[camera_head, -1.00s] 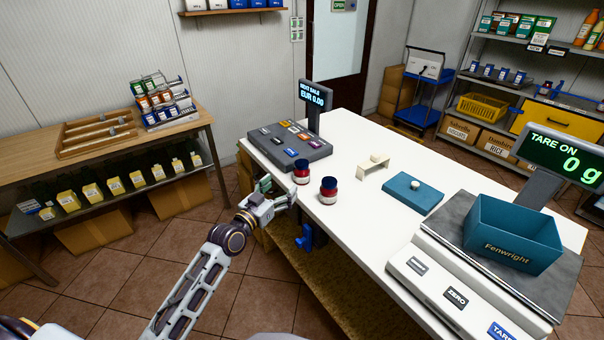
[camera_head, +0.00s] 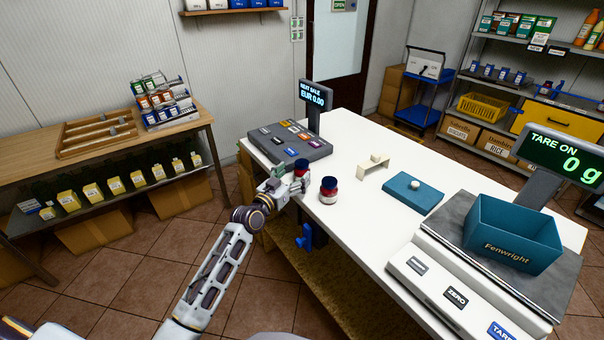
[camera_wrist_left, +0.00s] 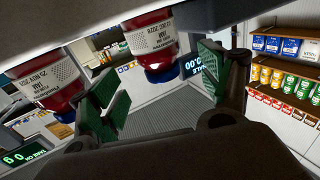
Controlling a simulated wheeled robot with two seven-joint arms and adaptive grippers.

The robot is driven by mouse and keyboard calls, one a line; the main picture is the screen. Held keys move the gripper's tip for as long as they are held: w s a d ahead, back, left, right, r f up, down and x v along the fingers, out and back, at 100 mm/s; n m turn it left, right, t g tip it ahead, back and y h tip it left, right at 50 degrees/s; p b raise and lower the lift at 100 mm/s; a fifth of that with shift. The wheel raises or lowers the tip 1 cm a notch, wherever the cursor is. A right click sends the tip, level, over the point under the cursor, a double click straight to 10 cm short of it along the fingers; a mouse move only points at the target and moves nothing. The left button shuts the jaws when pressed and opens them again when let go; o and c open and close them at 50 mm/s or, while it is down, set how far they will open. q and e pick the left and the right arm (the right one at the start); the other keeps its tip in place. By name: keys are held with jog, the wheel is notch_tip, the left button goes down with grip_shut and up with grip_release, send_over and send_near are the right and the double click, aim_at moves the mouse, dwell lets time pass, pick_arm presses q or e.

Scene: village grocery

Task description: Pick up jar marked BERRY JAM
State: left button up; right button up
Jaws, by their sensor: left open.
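Two red jars with dark blue lids and white labels stand on the white counter. The left jar (camera_head: 302,165) is at the counter's near edge, and the right jar (camera_head: 328,190) is a little to its right. My left gripper (camera_head: 290,182) is open at the left jar, partly covering its lower part. In the left wrist view, the green finger pads (camera_wrist_left: 160,72) are apart, with one jar (camera_wrist_left: 150,45) showing between them and the other jar (camera_wrist_left: 45,85) outside to the left. Both labels show JAM; the flavour words are too small to read surely. My right gripper is out of view.
A grey keypad (camera_head: 290,146) with a price display stands just behind the left jar. A cream stand (camera_head: 373,166), a teal pad (camera_head: 412,193) and a scale with a teal tray (camera_head: 512,235) are farther right.

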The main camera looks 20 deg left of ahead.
aim_at(298, 169)
pick_arm(q)
jog(key=shift+w+d, duration=0.1)
jog(key=shift+w, duration=0.2)
jog(key=shift+r+x, duration=0.15)
jog(key=shift+x, duration=0.6)
jog(key=shift+r+x, duration=0.1)
jog(key=shift+x, duration=1.8)
jog(key=c, duration=1.4)
